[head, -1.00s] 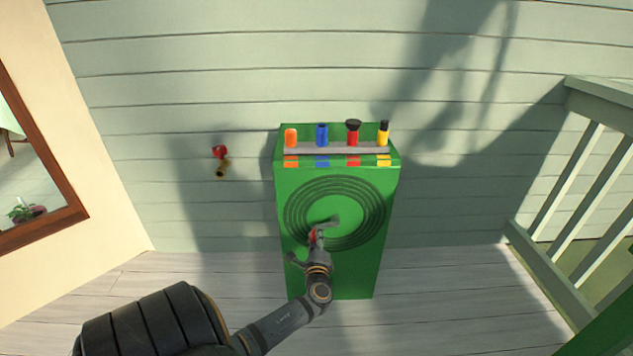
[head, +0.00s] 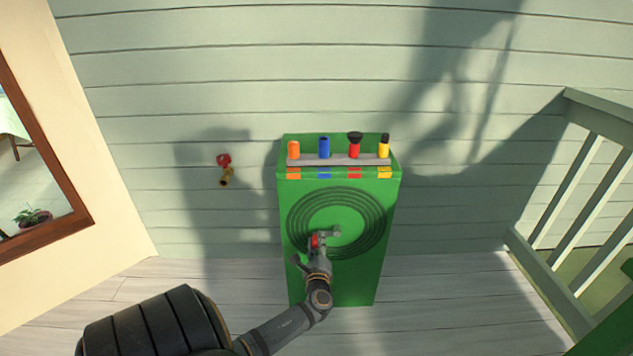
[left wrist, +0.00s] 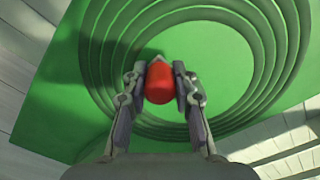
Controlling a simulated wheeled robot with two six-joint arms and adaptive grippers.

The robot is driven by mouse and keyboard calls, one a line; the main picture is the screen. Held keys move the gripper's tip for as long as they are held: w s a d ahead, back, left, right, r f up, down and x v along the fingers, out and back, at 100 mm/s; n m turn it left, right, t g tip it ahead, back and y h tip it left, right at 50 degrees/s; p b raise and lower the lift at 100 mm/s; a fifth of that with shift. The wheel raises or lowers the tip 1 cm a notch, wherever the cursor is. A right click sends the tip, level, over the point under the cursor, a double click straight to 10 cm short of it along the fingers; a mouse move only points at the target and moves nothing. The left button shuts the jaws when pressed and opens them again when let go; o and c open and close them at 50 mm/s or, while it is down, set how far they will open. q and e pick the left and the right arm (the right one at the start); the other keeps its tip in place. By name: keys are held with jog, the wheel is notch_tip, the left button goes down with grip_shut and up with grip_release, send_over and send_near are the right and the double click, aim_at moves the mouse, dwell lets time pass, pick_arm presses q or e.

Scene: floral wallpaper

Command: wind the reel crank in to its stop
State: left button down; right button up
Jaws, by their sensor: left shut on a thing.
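The green hose reel box (head: 345,285) stands against the siding wall, with dark coiled rings (head: 372,222) on its front face. The crank has a grey arm (head: 333,233) near the middle of the rings and a red knob (head: 314,241) at its lower left. My left gripper (head: 316,246) is shut on the red knob. In the left wrist view the knob (left wrist: 159,83) sits between the two fingers, in front of the green disc (left wrist: 205,65). The gripper hides part of the crank. My right gripper is not in view.
Orange, blue, red and yellow nozzles (head: 324,147) stand on a grey strip atop the box. A red-handled tap (head: 224,162) is on the wall to the left. A railing (head: 590,200) bounds the right; plank floor lies around the box.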

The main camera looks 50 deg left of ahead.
pick_arm(q)
jog(key=shift+r, duration=0.1)
dwell(0.3)
jog(key=c, duration=1.1)
grip_release()
jog(key=shift+o, duration=0.2)
jog(key=shift+s+d, duration=0.2)
jog(key=shift+d, duration=0.1)
jog(key=v, duration=1.1)
jog(key=shift+s, duration=0.1)
